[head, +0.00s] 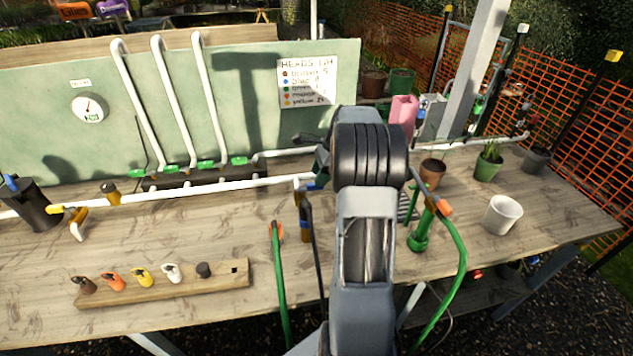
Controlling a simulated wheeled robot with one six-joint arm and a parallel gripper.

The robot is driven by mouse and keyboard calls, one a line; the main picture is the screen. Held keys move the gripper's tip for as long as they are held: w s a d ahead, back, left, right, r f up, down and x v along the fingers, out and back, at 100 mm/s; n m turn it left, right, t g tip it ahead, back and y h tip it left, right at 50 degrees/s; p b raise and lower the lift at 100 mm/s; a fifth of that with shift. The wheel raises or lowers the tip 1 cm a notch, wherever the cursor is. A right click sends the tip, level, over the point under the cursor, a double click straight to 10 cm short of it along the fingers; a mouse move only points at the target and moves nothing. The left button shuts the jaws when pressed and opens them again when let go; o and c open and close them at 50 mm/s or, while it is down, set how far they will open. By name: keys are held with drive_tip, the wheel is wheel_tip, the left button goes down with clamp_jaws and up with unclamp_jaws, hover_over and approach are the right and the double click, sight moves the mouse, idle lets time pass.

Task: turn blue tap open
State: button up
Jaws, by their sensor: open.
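My arm rises through the middle of the view and bends over the bench. My gripper is hidden behind the arm; dark parts beside the elbow are too unclear to name.
Several green-handled taps (205,164) line the back pipe. A yellow tap (76,220) is at left. A wooden block (165,287) holds coloured heads in front. Green hoses (278,275) flank my arm. A white pot (502,215) stands at right.

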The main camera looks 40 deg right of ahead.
sight(310, 187)
drive_tip(key=shift+x, duration=1.65)
clamp_jaws()
